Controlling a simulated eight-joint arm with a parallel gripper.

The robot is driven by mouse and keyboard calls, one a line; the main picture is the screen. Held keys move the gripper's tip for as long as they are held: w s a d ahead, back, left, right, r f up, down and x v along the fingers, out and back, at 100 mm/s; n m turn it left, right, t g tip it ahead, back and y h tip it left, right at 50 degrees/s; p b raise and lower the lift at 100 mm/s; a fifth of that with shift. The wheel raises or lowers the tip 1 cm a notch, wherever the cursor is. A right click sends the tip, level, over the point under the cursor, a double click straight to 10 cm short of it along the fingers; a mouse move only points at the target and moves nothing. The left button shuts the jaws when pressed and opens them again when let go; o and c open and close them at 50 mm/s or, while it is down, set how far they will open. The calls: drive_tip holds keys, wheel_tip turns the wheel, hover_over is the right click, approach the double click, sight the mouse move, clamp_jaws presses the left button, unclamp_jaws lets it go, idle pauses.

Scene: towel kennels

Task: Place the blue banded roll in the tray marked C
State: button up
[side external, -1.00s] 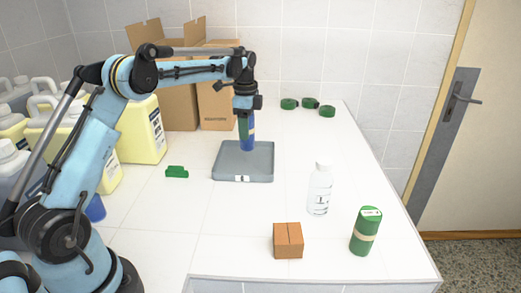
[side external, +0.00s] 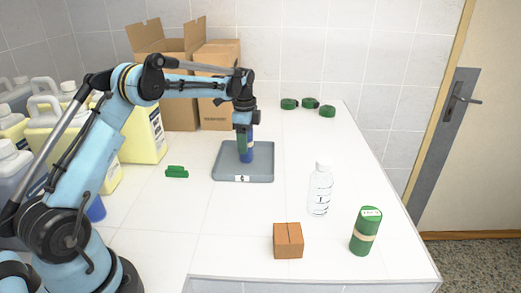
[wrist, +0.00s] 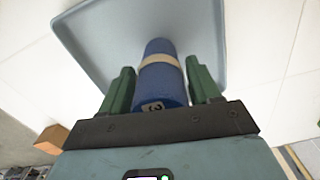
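The blue roll (side external: 249,155) with a pale band is upright over the middle of the grey tray (side external: 262,176). Its base appears at or just above the tray floor. The tray's front tag (side external: 241,179) seems to read C. My gripper (side external: 244,150) points down with its green fingers on either side of the roll, apparently shut on it. In the wrist view the blue roll (wrist: 161,80) lies between the two fingers (wrist: 161,75), its end marked 3, with the tray (wrist: 95,45) beneath.
A clear bottle (side external: 319,190), a green banded roll (side external: 364,238) and an orange-brown block (side external: 288,241) stand front right. A small green piece (side external: 177,172) lies left of the tray. Jugs (side external: 145,130) and cardboard boxes (side external: 217,90) stand behind left. Several green pieces (side external: 310,102) lie at the back.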

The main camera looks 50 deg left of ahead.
drive_tip(key=shift+o, duration=0.9)
wheel_tip(320, 180, up, 12)
drive_tip(key=shift+r, duration=0.1)
drive_tip(key=shift+s+d+r, duration=0.1)
drive_tip(key=shift+d+r, duration=0.2)
drive_tip(key=shift+r, duration=0.05)
drive_tip(key=s+d+r+n+t, duration=0.3)
drive_tip(key=s+d+r+n, duration=0.15)
drive_tip(key=s+d, duration=0.45)
drive_tip(key=s+d+f+n+t, duration=0.2)
drive_tip(key=s+d+f+n, duration=0.1)
drive_tip(key=s, duration=0.3)
drive_tip(key=s+d+f+n+t, duration=0.2)
drive_tip(key=s+d+f+n, duration=0.1)
drive_tip(key=s+d+f, duration=0.2)
drive_tip(key=shift+s+d+f, duration=0.25)
drive_tip(key=shift+s+d, duration=0.25)
drive_tip(key=shift+s, duration=0.3)
